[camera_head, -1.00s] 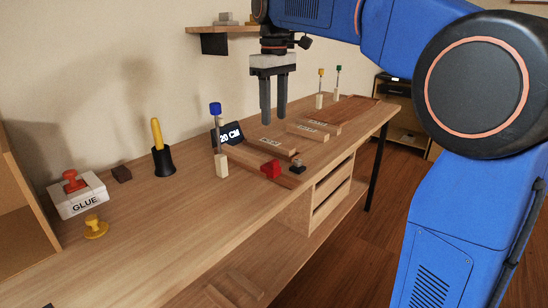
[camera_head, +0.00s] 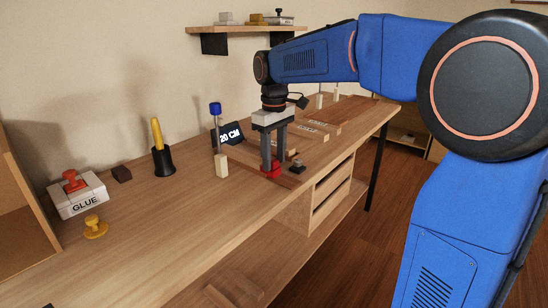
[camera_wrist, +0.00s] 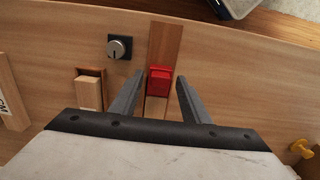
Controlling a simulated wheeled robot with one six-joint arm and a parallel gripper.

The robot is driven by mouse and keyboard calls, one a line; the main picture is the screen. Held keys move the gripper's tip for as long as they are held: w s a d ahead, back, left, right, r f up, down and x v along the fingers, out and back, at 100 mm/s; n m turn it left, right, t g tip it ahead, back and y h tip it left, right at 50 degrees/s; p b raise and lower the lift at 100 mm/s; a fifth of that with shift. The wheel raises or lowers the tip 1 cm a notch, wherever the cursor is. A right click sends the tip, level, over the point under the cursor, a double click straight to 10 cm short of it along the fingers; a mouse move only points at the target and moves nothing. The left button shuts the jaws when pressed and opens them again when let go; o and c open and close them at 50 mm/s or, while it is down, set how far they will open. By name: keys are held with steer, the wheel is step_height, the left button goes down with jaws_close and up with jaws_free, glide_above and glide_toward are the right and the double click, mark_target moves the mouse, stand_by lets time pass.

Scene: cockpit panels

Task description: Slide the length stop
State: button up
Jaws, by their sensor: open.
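The length stop is a small red block (camera_wrist: 159,80) on a darker wooden strip (camera_wrist: 165,42) in the bench top. In the head view the red block (camera_head: 271,170) is partly hidden by my fingers. My gripper (camera_head: 273,170) is lowered over it, pointing down. In the wrist view my gripper (camera_wrist: 155,85) is open, with one finger on either side of the red block. I see gaps between the fingers and the block, so it is not clamped.
A grey knob (camera_wrist: 119,46) sits close beside the strip. A sign reading 20 CM (camera_head: 230,135), a blue-topped post (camera_head: 215,125) and a pale block (camera_head: 221,165) stand nearby. A yellow-handled tool (camera_head: 160,150) and a glue box (camera_head: 78,195) are farther left.

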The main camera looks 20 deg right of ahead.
mark_target(289, 182)
jaws_close()
steer(key=shift+s+d+f, duration=0.1)
steer(key=shift+s+d, duration=0.7)
steer(key=shift+s, duration=0.3)
steer(key=shift+s+d, duration=0.8)
steer(key=shift+s, duration=0.3)
jaws_free()
step_height(289, 182, up, 18)
steer(key=shift+f, duration=0.25)
